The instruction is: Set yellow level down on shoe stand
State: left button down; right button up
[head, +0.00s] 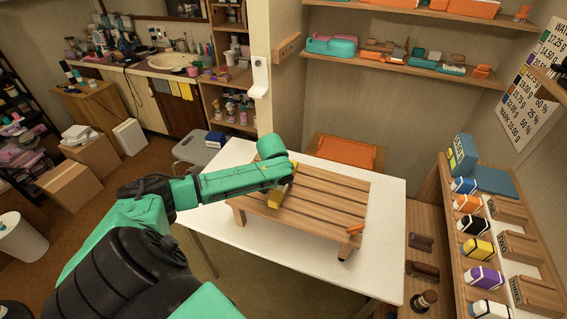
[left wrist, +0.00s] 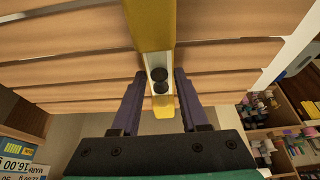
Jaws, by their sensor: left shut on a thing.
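The yellow level (head: 277,197) shows in the head view at the left part of the slatted wooden shoe stand (head: 318,208), partly hidden by my left arm. In the left wrist view the level (left wrist: 152,25) runs between the two dark fingers of my left gripper (left wrist: 160,76), which is shut on it. The stand's slats (left wrist: 75,58) lie behind the level there, and the level crosses them. I cannot tell whether the level touches the slats. My left gripper (head: 285,184) is over the stand's left part in the head view. My right gripper is not in view.
The stand is on a white table (head: 388,240). An orange chair (head: 347,152) is behind the table. A wooden rack with coloured bottles (head: 480,249) stands to the right.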

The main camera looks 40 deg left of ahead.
pick_arm(q)
jog(key=shift+f, duration=0.1)
dwell(0.3)
jog(key=shift+c, duration=1.7)
grip_release()
jog(key=b+v, duration=0.1)
jog(key=v, duration=1.3)
jog(key=shift+r, duration=0.2)
